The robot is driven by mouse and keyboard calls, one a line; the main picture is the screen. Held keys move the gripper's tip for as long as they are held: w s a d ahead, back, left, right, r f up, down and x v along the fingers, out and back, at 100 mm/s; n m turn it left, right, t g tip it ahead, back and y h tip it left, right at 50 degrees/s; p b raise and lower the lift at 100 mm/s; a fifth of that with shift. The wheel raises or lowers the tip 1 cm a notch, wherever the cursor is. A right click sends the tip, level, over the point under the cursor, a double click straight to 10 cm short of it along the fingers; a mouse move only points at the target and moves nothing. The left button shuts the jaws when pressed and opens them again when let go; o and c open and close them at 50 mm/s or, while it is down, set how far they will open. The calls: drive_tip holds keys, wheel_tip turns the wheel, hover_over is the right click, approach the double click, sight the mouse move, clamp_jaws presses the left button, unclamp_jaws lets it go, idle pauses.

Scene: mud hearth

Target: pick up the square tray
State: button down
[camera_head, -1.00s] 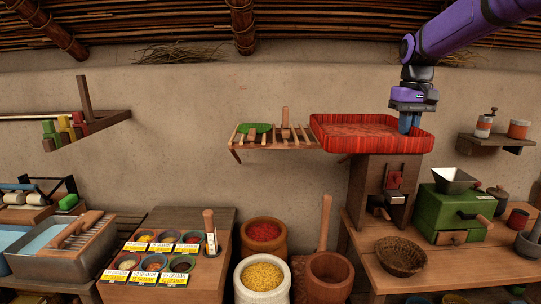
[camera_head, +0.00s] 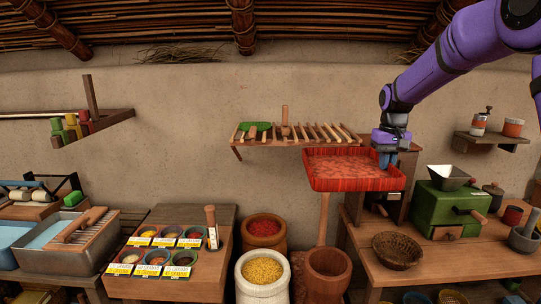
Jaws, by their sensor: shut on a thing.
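The square tray (camera_head: 353,170) is red with raised striped walls. It hangs in the air in front of the wooden stand and below the slatted shelf, slightly tilted in the picture. My gripper (camera_head: 385,160) comes down from the upper right and is shut on the tray's right rim near its back corner. The fingertips are partly hidden behind the rim. The tray's left part is clear of any support that I can see.
The slatted wall shelf (camera_head: 300,134) holds a green item. The wooden stand (camera_head: 402,168) is close behind the tray. A green grinder (camera_head: 443,209) and woven basket (camera_head: 397,251) stand on the right table. A mortar with its pestle (camera_head: 327,268) stands below the tray.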

drive_tip(key=w+a+f, duration=0.1)
drive_tip(key=w+f, duration=0.1)
drive_tip(key=f, duration=1.2)
drive_tip(key=w+a+f, duration=0.2)
drive_tip(key=f, duration=1.1)
drive_tip(key=s+f, duration=0.4)
drive_tip(key=s, duration=0.7)
drive_tip(key=shift+s+d+f, duration=0.25)
drive_tip(key=shift+f, duration=0.05)
